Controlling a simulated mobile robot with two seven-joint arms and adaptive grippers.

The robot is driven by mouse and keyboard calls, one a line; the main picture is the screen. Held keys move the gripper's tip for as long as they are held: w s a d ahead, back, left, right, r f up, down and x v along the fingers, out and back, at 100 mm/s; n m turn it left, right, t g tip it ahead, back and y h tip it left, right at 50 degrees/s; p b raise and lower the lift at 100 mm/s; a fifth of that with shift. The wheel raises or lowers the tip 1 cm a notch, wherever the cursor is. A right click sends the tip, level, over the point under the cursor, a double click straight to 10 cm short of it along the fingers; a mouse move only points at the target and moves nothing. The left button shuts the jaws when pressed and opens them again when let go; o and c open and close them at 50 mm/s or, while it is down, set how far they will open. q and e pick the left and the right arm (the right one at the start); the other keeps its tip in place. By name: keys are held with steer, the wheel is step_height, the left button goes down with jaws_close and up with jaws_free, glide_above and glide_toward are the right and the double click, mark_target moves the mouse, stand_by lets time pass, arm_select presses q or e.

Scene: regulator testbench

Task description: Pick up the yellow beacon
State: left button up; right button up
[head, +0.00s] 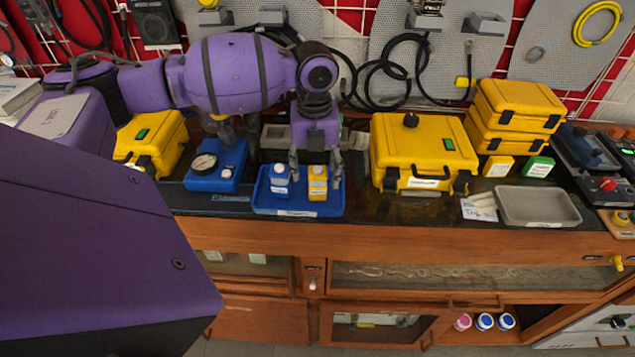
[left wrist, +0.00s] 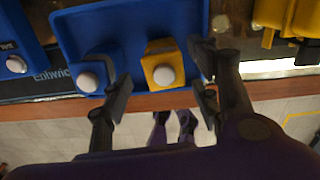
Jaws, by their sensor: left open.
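The yellow beacon (head: 318,187), with a white cap, stands upright in a blue tray (head: 262,206) on the bench. It also shows in the left wrist view (left wrist: 162,50). A blue beacon (head: 279,189) with a white cap stands to its left in the same tray. My left gripper (head: 315,168) points down over the tray, open and empty. In the left wrist view its fingers (left wrist: 162,98) are spread, one on each side of the yellow beacon; the left finger is near the gap between the beacons. I cannot tell whether either finger touches. My right gripper is not in view.
A blue gauge unit (head: 214,178) stands left of the tray. A large yellow case (head: 420,145) stands close on its right. Further right are stacked yellow cases (head: 515,105) and a grey tray (head: 540,207). Wooden cabinets (head: 400,240) lie below the bench edge.

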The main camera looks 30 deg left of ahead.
arm_select(q)
steer(key=f, duration=0.4)
steer(key=shift+w+f, duration=0.1)
steer(key=shift+w, duration=0.3)
steer(key=shift+c, duration=0.3)
steer(key=shift+d, duration=0.1)
steer(key=c, duration=1.3)
steer(key=shift+o, duration=0.2)
